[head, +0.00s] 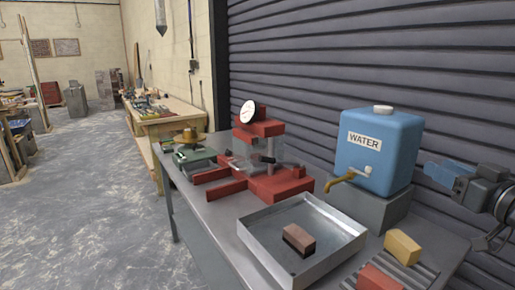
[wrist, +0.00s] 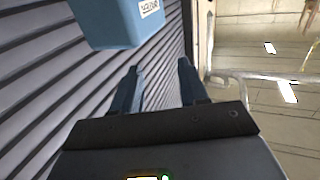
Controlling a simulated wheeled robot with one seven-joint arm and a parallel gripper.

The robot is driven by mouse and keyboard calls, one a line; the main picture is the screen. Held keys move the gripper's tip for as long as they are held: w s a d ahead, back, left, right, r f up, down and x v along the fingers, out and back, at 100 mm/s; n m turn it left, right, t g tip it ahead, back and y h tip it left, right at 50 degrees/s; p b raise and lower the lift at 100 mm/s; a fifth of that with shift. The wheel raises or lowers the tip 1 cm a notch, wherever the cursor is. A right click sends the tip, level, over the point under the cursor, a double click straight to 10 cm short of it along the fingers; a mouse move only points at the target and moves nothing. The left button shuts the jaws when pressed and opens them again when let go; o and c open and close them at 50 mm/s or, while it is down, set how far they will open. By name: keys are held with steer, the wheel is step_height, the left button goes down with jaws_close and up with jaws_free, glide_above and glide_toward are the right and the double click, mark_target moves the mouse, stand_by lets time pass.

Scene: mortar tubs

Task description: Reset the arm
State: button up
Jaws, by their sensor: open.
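My gripper (head: 432,172) is at the right edge of the head view, beside the blue water tank (head: 378,150) and at about its height. It is held clear above the bench. In the wrist view my gripper (wrist: 159,75) shows two blue fingers standing apart, with nothing between them. The water tank (wrist: 115,20) shows at the top left there, with part of its label. Most of my arm is outside the head view.
A yellow brick (head: 402,246) and a red brick (head: 380,278) sit on a ribbed rack at the front right. A red press (head: 265,185) stands farther back. A grey shutter (head: 330,60) runs behind the bench.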

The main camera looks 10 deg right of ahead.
steer(key=s+a+f+m+g+h+b, duration=0.1)
steer(key=s+a+f+b, duration=0.1)
steer(key=s+a+f, duration=0.45)
steer(key=s+a+f+m+g+b, duration=0.15)
steer(key=a+f, duration=0.25)
steer(key=f, duration=0.6)
steer(key=s+a+f+m+h+b, duration=0.1)
steer(key=s+a+f, duration=0.4)
steer(key=f, duration=0.4)
steer(key=s+a+f+n+y+b, duration=0.1)
steer(key=s+a, duration=0.2)
steer(key=s, duration=0.5)
steer(key=s+a+f+n+b, duration=0.1)
steer(key=s+a, duration=0.3)
steer(key=s, duration=0.5)
steer(key=s+a+f+n+y+b, duration=0.1)
steer(key=s+a+n+b, duration=0.1)
steer(key=s, duration=0.6)
steer(key=shift+s+a+f+g+y+b, duration=0.15)
steer(key=shift+a+g+y+b, duration=0.2)
steer(key=shift+a+b, duration=0.5)
steer(key=shift+a, duration=0.15)
